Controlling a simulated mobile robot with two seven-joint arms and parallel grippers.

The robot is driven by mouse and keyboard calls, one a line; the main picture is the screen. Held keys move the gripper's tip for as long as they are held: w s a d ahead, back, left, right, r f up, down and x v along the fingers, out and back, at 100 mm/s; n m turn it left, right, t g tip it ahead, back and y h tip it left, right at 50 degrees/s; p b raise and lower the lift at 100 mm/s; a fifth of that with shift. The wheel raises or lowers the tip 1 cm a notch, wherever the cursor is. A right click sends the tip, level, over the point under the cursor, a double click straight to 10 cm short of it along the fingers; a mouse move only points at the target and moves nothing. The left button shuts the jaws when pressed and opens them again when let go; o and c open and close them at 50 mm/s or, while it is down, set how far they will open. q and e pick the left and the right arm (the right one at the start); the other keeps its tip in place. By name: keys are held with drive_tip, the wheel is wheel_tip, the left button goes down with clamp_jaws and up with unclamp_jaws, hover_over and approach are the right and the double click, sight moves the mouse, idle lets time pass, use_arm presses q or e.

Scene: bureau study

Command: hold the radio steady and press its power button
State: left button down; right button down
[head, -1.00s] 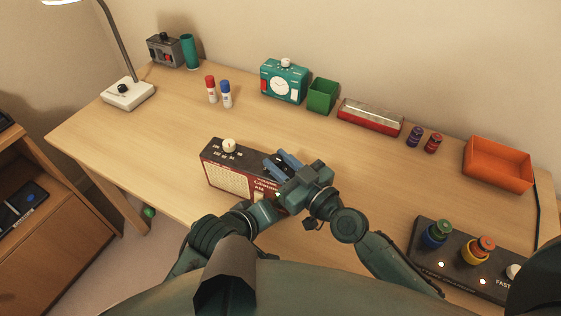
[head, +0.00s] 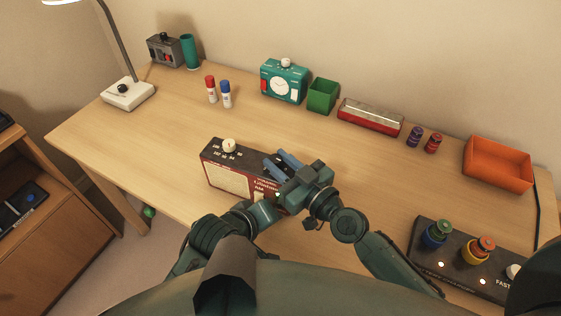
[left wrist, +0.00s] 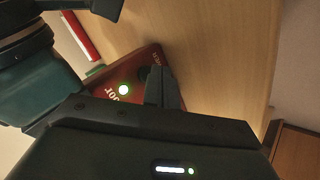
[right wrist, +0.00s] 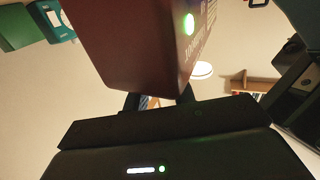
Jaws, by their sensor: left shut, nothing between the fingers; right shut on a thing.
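The radio (head: 229,178), dark on top with a red and cream front and a pale knob, stands on the desk. My right gripper (head: 281,163) is shut on the radio at its right end; in the right wrist view the radio (right wrist: 140,45) fills the top middle. My left gripper (head: 277,203) is shut and empty, low at the radio's front right. Whether the fingertips touch the button I cannot tell.
A black panel with colored knobs (head: 455,262) lies at the right front. A teal clock (head: 284,82), green cup (head: 322,96), red-sided case (head: 370,117) and orange tray (head: 498,166) line the back. Two glue sticks (head: 218,92) stand left of the clock.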

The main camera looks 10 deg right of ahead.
use_arm(q)
drive_tip(key=shift+w+d, duration=0.25)
drive_tip(key=shift+w, duration=0.15)
idle(0.3)
drive_tip(key=shift+s+a, duration=0.25)
drive_tip(key=shift+s, duration=0.15)
drive_tip(key=shift+s+a, duration=0.55)
drive_tip(key=shift+s, duration=0.3)
drive_tip(key=shift+s+a, duration=0.5)
drive_tip(key=shift+s, duration=0.35)
drive_tip(key=shift+s+a, duration=0.55)
drive_tip(key=shift+s, duration=0.3)
